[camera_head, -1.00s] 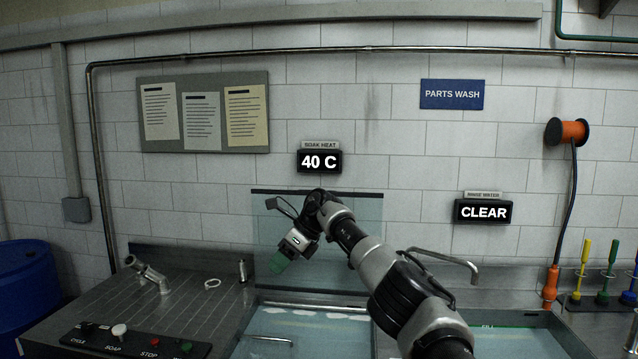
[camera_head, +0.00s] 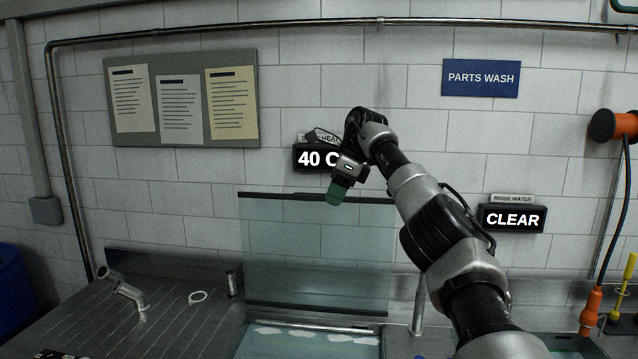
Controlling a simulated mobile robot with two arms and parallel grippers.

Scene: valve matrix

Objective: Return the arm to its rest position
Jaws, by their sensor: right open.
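My right arm comes in from the lower right and reaches up in front of the wall. Its gripper (camera_head: 336,190) points downward, with green fingertips, and is open with nothing seen in it. It hangs in the air above the glass panel (camera_head: 300,255) at the back of the left basin, overlapping the "40 C" soak heat display (camera_head: 312,158) in the picture. My left gripper does not show.
The left basin (camera_head: 290,345) holds water with pale foam. The "CLEAR" rinse water display (camera_head: 512,218) is on the wall at right. An orange hose reel (camera_head: 612,126) hangs farther right.

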